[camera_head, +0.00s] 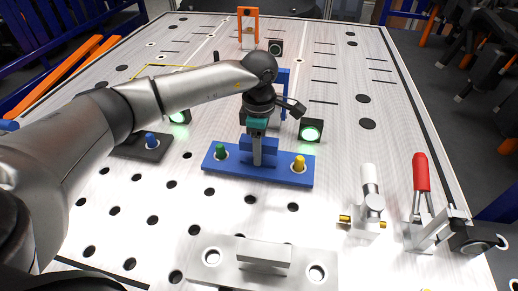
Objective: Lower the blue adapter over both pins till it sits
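The blue adapter (275,176) is a long blue plate with a raised block in its middle, near the centre of the table. The block partly hides behind the fingers. Whether a gap remains under the plate cannot be told. My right gripper is not in view.
A grey metal plate (215,257) with two holes lies at the front. A red-handled clamp (421,175) and a white-and-brass fitting (370,190) stand at right. A dark block with a blue pin (152,140) is at left. Green-lit boxes (311,131) stand behind. An orange frame (248,28) is at the back.

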